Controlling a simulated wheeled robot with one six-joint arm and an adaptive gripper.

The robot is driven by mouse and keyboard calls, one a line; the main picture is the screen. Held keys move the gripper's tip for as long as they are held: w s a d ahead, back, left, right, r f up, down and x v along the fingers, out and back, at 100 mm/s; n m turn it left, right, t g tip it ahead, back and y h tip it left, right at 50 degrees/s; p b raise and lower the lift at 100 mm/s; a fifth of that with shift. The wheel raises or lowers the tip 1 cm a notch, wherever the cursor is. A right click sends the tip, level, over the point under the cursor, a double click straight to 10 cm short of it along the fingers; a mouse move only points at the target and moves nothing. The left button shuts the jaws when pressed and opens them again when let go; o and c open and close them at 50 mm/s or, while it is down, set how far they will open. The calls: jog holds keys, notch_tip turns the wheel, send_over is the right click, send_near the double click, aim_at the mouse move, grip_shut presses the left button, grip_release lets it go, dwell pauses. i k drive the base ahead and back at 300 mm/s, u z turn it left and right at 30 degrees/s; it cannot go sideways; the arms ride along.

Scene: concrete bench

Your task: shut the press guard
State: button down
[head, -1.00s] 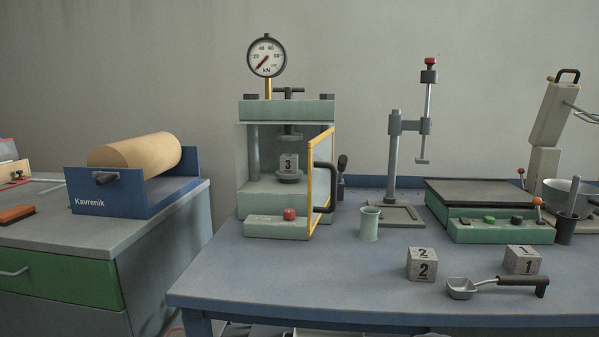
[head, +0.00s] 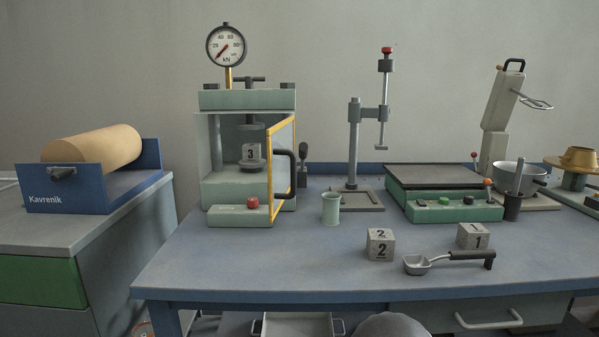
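The press (head: 247,190) is a pale green machine with a round dial gauge (head: 226,45) on top, standing at the back left of the blue bench. Its guard (head: 270,178) is a clear panel in a yellow frame. The guard stands open, swung out toward me at the press's right side, with a black handle (head: 291,170) on its right face. A cube marked 3 (head: 250,153) sits on the platen inside the press. A red button (head: 253,203) is on the press's front base. My gripper is not in view.
A green cup (head: 331,209) stands just right of the guard, with a clamp stand (head: 353,145) behind it. Cubes marked 2 (head: 381,246) and 1 (head: 473,238) and a ladle (head: 417,265) lie further right. The bench's front left (head: 215,265) is clear.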

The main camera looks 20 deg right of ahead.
aim_at(282, 157)
jog(key=u, duration=0.55)
jog(key=k, duration=1.25)
jog(key=i, duration=0.6)
jog(key=z, duration=0.5)
